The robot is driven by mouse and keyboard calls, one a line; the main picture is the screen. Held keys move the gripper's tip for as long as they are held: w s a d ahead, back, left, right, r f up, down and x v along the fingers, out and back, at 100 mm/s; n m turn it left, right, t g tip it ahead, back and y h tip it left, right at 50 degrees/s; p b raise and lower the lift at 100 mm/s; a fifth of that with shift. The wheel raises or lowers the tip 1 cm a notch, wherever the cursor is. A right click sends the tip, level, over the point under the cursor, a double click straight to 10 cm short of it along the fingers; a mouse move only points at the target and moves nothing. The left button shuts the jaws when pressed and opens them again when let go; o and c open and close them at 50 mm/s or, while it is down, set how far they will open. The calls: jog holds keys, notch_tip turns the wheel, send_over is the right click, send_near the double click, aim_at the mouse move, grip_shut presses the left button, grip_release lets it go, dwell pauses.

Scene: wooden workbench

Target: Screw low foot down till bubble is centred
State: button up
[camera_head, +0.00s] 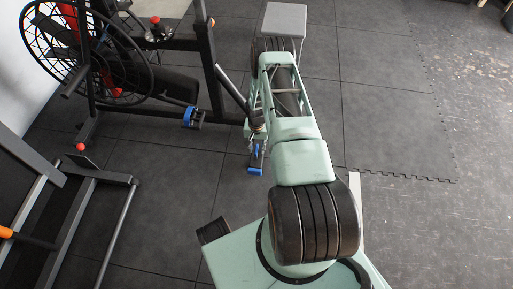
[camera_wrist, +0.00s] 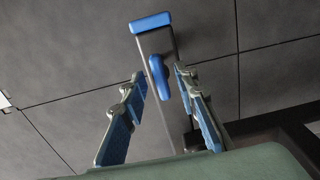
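A dark grey, blue-ended part (camera_wrist: 151,22) with a blue knob-like piece (camera_wrist: 158,78) shows at the top centre of the wrist view. It also shows low over the floor in the head view (camera_head: 255,169). I cannot tell whether it is the low foot. My gripper (camera_wrist: 159,73) has two blue-padded fingers spread apart, with the blue piece showing between their tips. The right finger appears close to it; I cannot tell contact. In the head view my gripper (camera_head: 257,146) points down at this part. I see no bubble level.
An exercise bike with a caged fan wheel (camera_head: 80,55) stands at the left, with another blue pedal-like part (camera_head: 189,116). A treadmill-like frame (camera_head: 75,205) is at lower left. Dark rubber floor tiles (camera_head: 385,100) are clear to the right. No workbench shows.

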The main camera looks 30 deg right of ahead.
aim_at(257, 149)
notch_tip(257, 149, up, 12)
dwell(0.6)
dwell(0.4)
